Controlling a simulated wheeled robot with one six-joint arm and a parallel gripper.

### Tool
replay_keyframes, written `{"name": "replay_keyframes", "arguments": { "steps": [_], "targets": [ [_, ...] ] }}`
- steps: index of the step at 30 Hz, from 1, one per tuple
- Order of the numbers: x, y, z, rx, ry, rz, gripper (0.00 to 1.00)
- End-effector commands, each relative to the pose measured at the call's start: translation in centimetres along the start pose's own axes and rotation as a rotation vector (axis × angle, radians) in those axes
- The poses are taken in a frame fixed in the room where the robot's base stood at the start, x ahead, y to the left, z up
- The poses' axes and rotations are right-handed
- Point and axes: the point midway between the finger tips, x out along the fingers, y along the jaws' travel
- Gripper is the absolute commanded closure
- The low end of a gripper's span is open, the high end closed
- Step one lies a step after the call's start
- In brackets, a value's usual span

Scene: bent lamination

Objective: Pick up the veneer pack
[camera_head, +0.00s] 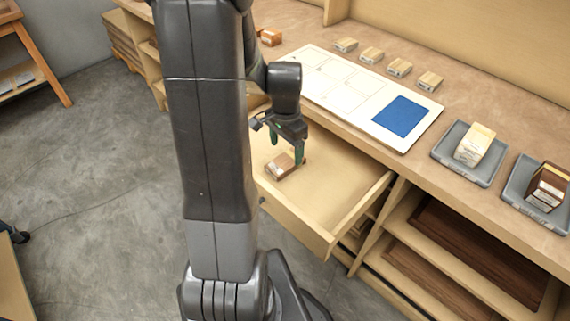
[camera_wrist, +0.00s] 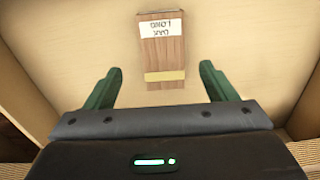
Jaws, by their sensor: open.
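The veneer pack (camera_wrist: 163,55) is a small brown wood-grain block with a white label and a pale yellow band. It lies in the open drawer (camera_head: 335,190), and in the head view the pack (camera_head: 281,167) shows just below my gripper (camera_head: 286,150). In the wrist view my gripper (camera_wrist: 155,85) has its two green fingers apart, one toward each side of the pack. The pack sits ahead of and between the fingers, with gaps on both sides. I cannot tell the exact height of the fingertips above it. The label's writing appears upside down in the wrist view.
The bench top above the drawer holds a white board with a blue rectangle (camera_head: 399,116), several small wooden blocks (camera_head: 371,55) and two grey trays (camera_head: 446,152) with packs in them. The drawer's walls surround the pack. Shelves with dark boards (camera_head: 480,250) are below the bench.

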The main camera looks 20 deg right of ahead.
Motion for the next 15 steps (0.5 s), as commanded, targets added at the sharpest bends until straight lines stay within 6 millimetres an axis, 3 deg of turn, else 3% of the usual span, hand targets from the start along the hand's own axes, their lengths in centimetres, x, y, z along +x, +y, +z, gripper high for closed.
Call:
{"name": "replay_keyframes", "arguments": {
  "steps": [5, 15],
  "targets": [
    [1.1, 0.0, 0.0, -0.001, -0.001, 0.001, 0.22],
    [5.3, -0.4, -0.2, -0.001, -0.001, 0.001, 0.22]
  ]
}}
